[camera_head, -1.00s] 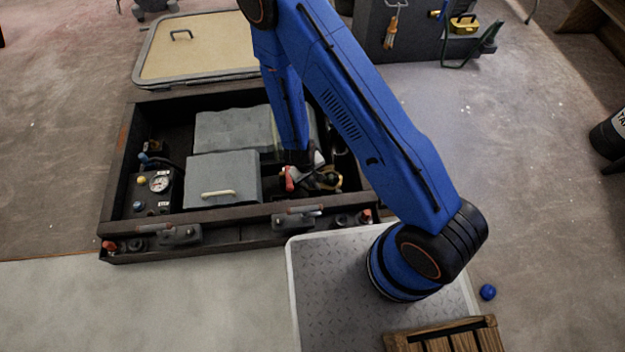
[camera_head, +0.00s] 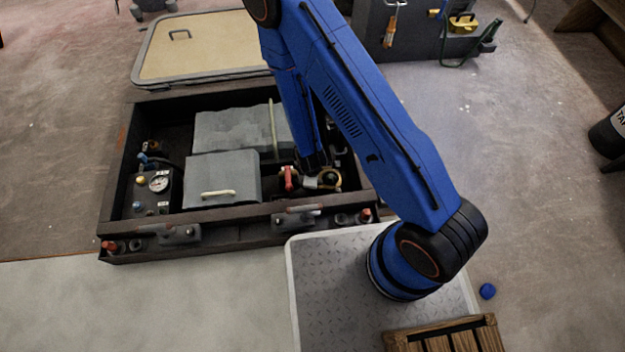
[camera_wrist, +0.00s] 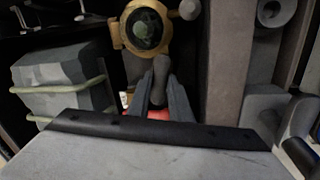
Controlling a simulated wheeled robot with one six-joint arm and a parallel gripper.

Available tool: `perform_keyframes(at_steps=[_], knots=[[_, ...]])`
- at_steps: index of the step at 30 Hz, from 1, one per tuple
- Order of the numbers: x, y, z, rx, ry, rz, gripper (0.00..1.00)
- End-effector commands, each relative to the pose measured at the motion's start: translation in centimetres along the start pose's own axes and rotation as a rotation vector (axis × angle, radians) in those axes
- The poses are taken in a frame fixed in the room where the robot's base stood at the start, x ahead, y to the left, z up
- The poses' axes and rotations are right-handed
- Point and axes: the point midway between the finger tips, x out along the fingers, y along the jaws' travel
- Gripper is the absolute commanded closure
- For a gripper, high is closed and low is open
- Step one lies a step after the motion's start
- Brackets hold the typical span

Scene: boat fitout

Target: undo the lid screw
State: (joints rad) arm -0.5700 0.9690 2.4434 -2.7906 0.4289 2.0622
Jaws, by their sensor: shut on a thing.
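A brass ring with a dark glass middle (camera_wrist: 145,28) stands at the top of the wrist view; in the head view it is the brass fitting (camera_head: 328,180) at the box's right end. My gripper (camera_wrist: 162,88) has its two grey fingers close together just below the ring. They are shut on a dark grey rounded piece (camera_wrist: 161,75), seemingly the lid screw, which reaches up to the ring's lower edge. Its lower end is hidden between the fingers. In the head view my gripper (camera_head: 311,168) is partly hidden by my arm.
A red part (camera_wrist: 158,113) lies behind the fingers; a red handle (camera_head: 288,178) shows left of the brass fitting. A grey box with a pale handle (camera_head: 220,180) and a larger grey strapped box (camera_head: 230,130) fill the left. The dark box rim (camera_head: 240,212) is in front.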

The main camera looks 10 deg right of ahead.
Motion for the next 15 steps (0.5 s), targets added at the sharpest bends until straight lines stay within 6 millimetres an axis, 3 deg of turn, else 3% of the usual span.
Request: perform_keyframes(at_steps=[15], knots=[[0.01, 0.01, 0.03, -0.132, 0.027, 0.000, 1.00]])
